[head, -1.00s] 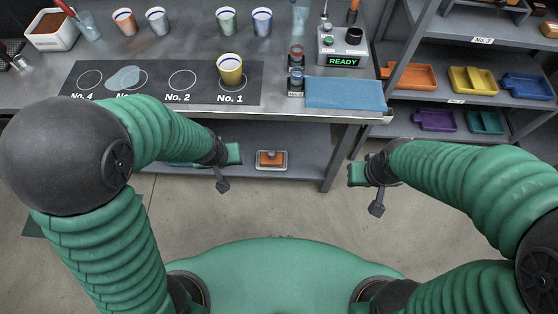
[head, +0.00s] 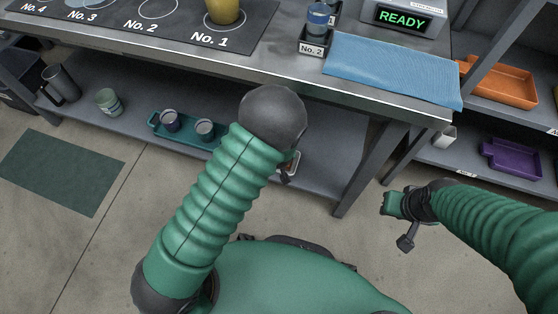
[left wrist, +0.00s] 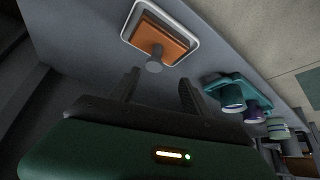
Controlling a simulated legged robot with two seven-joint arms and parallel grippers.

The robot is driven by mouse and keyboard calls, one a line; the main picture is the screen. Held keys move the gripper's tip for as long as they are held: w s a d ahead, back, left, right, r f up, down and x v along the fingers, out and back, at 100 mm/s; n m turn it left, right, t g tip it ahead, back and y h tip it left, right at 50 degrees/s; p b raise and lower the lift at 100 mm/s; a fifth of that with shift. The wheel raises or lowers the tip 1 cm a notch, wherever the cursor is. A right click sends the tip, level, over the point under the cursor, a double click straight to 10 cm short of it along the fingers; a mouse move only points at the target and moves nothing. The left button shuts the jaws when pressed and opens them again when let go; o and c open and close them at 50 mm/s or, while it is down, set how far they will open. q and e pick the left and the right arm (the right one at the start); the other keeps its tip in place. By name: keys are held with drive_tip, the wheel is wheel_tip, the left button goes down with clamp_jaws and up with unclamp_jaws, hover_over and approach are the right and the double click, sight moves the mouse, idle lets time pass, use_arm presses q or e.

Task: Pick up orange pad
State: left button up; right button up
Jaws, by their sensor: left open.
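The orange pad (left wrist: 165,40) has a grey round knob and lies in a white-rimmed tray (left wrist: 136,15) on the lower shelf. My left gripper (left wrist: 159,90) is open and empty in the left wrist view, with its two dark fingers pointing toward the pad. A gap shows between the fingertips and the knob. In the head view my left arm hides the pad and most of that gripper; only an edge of the tray shows beside the arm. My right gripper (head: 393,204) is out over the floor, away from the pad; its jaws are too small to judge.
The lower shelf (head: 330,150) lies under the counter (head: 290,75), whose front edge overhangs it. A teal tray (head: 187,137) with cups stands left of my left arm. A table leg (head: 365,180) stands to the right. A blue cloth (head: 390,70) lies on the counter.

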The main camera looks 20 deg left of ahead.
use_arm(q)
drive_tip(key=b+x, duration=0.1)
drive_tip(key=x, duration=0.3)
drive_tip(key=shift+d+f, duration=0.15)
drive_tip(key=shift+f, duration=0.05)
drive_tip(key=shift+w+d+f+b, duration=0.2)
drive_tip(key=shift+w+f+b, duration=0.1)
drive_tip(key=shift+f+b, duration=0.3)
drive_tip(key=b+x, duration=0.4)
drive_tip(key=shift+s+d+f, duration=0.2)
drive_tip(key=shift+s+f, duration=0.05)
drive_tip(key=shift+f, duration=0.05)
drive_tip(key=shift+w+a+f, duration=0.1)
drive_tip(key=shift+w+f, duration=0.05)
drive_tip(key=shift+w, duration=0.1)
drive_tip(key=shift+r, duration=0.25)
clamp_jaws()
use_arm(e)
drive_tip(key=s+x, duration=0.1)
drive_tip(key=x, duration=0.6)
drive_tip(key=shift+s+d+f, duration=0.25)
drive_tip(key=shift+s+f, duration=0.05)
drive_tip(key=shift+f, duration=0.05)
